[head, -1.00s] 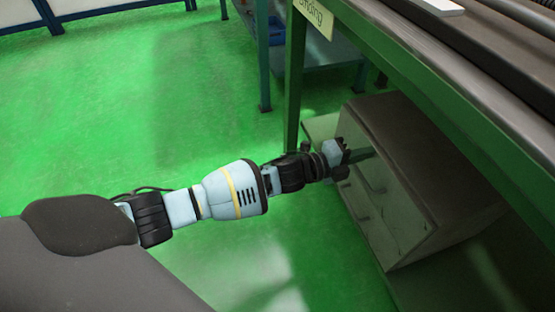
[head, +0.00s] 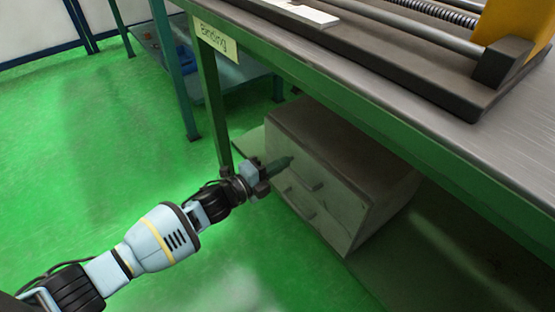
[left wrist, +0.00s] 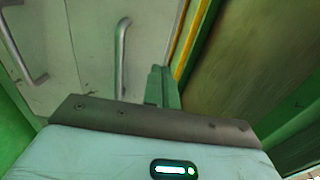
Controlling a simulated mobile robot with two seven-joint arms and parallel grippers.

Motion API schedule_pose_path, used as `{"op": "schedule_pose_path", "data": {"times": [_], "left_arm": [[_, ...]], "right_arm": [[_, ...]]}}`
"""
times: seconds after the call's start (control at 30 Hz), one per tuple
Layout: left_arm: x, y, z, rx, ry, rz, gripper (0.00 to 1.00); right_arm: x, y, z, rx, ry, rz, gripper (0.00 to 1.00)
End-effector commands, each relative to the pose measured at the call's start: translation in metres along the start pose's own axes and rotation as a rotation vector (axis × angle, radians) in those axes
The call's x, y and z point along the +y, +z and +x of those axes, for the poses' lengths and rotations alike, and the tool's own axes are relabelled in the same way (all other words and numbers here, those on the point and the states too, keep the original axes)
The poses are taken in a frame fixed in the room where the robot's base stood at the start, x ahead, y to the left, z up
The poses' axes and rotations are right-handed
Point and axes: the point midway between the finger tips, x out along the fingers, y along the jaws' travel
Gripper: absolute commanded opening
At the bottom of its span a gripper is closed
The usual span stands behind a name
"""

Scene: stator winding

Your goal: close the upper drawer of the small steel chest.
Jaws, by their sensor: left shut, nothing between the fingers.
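The small steel chest (head: 345,214) stands on the floor under the bench, its drawer fronts facing left. The upper drawer (head: 309,169) looks flush or nearly flush with the chest front; a small gap cannot be ruled out. My left gripper (head: 288,162) is shut and empty, its fingertips in front of the upper part of the chest front. Whether they touch it, I cannot tell. In the left wrist view, the shut fingers (left wrist: 163,85) point toward the chest front, beside a bar handle (left wrist: 122,50). Another handle (left wrist: 30,62) is farther left. My right gripper is not in view.
The green-framed bench (head: 375,125) overhangs the chest, with its leg (head: 209,100) close to my left wrist. A blue-green shelf table (head: 240,90) stands behind. The green floor (head: 90,180) at left is open.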

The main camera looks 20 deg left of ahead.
Motion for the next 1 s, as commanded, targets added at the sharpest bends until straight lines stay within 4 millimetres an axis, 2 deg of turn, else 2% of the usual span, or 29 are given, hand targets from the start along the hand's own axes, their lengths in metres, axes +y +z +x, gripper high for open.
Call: {"op": "schedule_pose_path", "data": {"times": [0.03, 0.2, 0.43, 0.63, 1.0], "left_arm": [[-0.003, 0.000, -0.014, -0.001, 0.002, 0.001, 0.00], [-0.002, -0.001, -0.049, 0.000, 0.003, 0.003, 0.00], [0.000, 0.000, -0.082, 0.000, 0.004, 0.002, 0.00], [0.001, 0.000, -0.093, 0.001, 0.002, 0.001, 0.00], [0.001, 0.000, -0.094, 0.001, 0.003, 0.002, 0.00]], "right_arm": [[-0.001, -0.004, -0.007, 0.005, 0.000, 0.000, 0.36], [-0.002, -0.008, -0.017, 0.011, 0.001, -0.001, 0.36], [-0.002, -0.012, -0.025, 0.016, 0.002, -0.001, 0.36], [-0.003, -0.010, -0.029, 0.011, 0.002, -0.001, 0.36], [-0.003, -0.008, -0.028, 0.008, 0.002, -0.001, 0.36]]}}
